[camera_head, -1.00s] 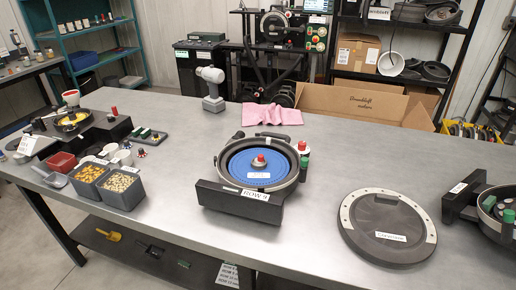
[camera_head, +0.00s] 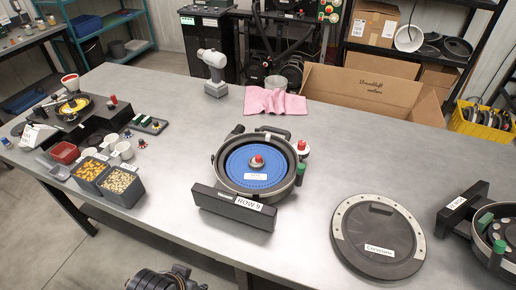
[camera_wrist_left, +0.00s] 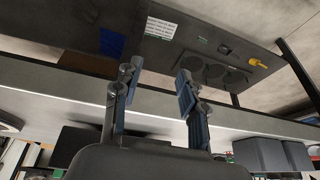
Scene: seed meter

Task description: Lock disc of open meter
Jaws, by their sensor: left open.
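The open meter marked ROW 9 (camera_head: 243,208) stands on the table in the middle of the head view. Its blue disc (camera_head: 243,174) lies inside the round dark housing, with a red-topped knob (camera_head: 257,160) at the centre. A small red-topped part (camera_head: 302,146) and a green one (camera_head: 300,172) are at the housing's right rim. My left gripper (camera_wrist_left: 155,85) is open and empty in the left wrist view, near the table edge and away from the meter. A dark part of my left arm shows at the head view's bottom edge. My right gripper is out of view.
A round dark cover (camera_head: 381,222) lies flat right of the meter. Another meter (camera_head: 490,235) is at the right edge. Grey bins of seed (camera_head: 121,190) stand at left. The table between bins and meter is clear.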

